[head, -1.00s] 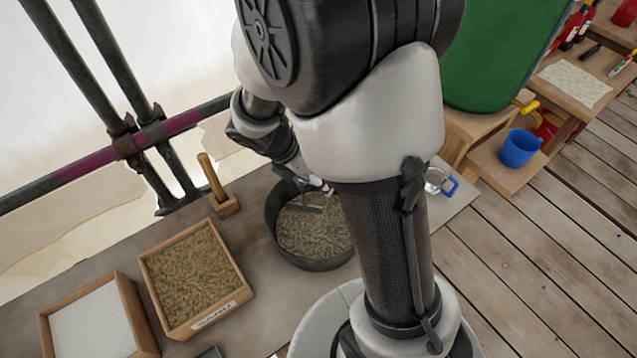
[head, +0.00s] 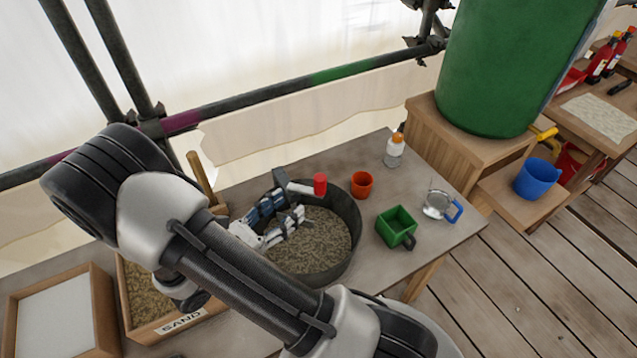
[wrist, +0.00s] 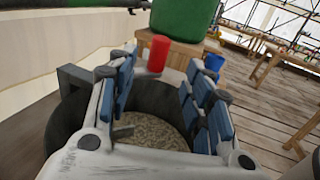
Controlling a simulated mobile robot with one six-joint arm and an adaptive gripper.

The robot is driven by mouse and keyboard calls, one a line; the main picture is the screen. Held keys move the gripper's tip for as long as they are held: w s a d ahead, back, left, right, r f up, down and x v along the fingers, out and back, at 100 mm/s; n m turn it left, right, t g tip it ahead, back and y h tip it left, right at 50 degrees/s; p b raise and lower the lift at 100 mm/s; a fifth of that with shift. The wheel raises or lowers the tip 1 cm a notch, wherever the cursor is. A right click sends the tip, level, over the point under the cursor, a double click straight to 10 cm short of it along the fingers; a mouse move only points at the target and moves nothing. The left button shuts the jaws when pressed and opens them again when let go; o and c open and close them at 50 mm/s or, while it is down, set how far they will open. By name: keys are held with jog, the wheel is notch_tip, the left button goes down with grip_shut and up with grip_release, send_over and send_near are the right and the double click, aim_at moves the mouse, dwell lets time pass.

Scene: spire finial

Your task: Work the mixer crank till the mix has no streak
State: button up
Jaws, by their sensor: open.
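The mixer is a dark round tub (head: 354,258) on the bench, holding a speckled grey-tan mix (head: 318,245). No clear streak shows in the visible part; my gripper and arm hide some of it. The crank's upright red knob (head: 320,184) stands over the tub's far rim. My gripper (head: 290,196) is over the tub's left part, open, with the knob just beyond its fingertips. In the wrist view the red knob (wrist: 158,53) shows between the two blue-padded fingers (wrist: 160,70), with no visible contact. The mix (wrist: 150,130) shows below.
An orange cup (head: 361,184), a green scoop (head: 396,226), a metal cup with blue handle (head: 438,204) and a white bottle (head: 394,152) stand right of the tub. A sand box (head: 142,284) is at left. A green barrel (head: 510,70) stands behind right.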

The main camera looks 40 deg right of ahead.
aim_at(315, 185)
jog(key=d, duration=0.4)
jog(key=d+b, duration=0.1)
jog(key=d, duration=0.3)
jog(key=d+b, duration=0.1)
jog(key=d, duration=0.3)
jog(key=shift+w, duration=0.4)
grip_shut()
